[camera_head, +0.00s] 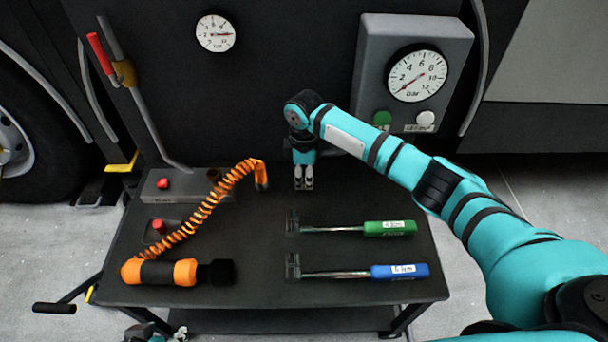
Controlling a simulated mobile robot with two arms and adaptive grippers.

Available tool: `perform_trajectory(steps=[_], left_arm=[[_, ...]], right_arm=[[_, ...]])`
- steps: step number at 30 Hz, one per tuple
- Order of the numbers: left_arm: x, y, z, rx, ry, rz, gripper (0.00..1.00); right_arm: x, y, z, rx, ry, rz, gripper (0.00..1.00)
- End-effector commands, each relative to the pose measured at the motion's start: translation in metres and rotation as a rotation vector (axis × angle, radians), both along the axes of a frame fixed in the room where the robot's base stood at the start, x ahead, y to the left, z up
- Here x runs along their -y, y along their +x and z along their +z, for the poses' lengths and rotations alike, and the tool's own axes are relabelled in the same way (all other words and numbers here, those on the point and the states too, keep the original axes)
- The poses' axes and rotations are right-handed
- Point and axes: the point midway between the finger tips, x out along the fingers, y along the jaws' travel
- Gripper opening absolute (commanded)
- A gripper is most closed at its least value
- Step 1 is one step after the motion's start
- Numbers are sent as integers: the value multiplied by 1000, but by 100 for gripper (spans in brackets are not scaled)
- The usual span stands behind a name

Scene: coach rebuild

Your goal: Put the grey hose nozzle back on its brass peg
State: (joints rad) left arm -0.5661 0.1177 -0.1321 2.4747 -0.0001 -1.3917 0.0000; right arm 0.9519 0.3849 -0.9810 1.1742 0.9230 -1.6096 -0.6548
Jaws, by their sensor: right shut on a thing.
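My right gripper (303,184) points down over the back of the dark table. It is shut on a small grey thing between its fingertips, mostly hidden; I cannot tell clearly whether this is the nozzle. A brownish peg (214,174), perhaps the brass one, stands at the right end of a grey block (190,190), further left. My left gripper (180,332) shows only partly at the bottom edge; its opening is unclear.
A green-handled wrench (388,228) and a blue-handled wrench (398,271) lie on the table's right half (350,250). An orange and black tool (165,272) lies front left. A grey gauge box (380,80) and a lever (145,110) stand behind. The table's middle is clear.

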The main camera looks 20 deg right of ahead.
Motion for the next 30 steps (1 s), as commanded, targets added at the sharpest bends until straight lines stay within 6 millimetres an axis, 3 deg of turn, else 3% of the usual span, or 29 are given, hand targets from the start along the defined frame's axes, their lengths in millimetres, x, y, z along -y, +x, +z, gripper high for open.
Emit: perform_trajectory(steps=[1, 6, 17, 20, 30], left_arm=[[0, 0, 0, 0, 0, 0, 46], [0, 0, 0, 0, 0, -1, 46], [1, 2, 0, 4, 0, -4, 46], [1, 2, 1, 4, 0, -3, 46], [1, 1, 0, 3, 0, -2, 46]], right_arm=[[0, 0, 1, 1, 1, 0, 30], [0, 0, 1, 1, 0, 0, 52], [0, 0, 5, 2, 0, 1, 53], [0, 1, 18, 3, 1, 1, 53], [0, 1, 89, 3, 0, 1, 53]])
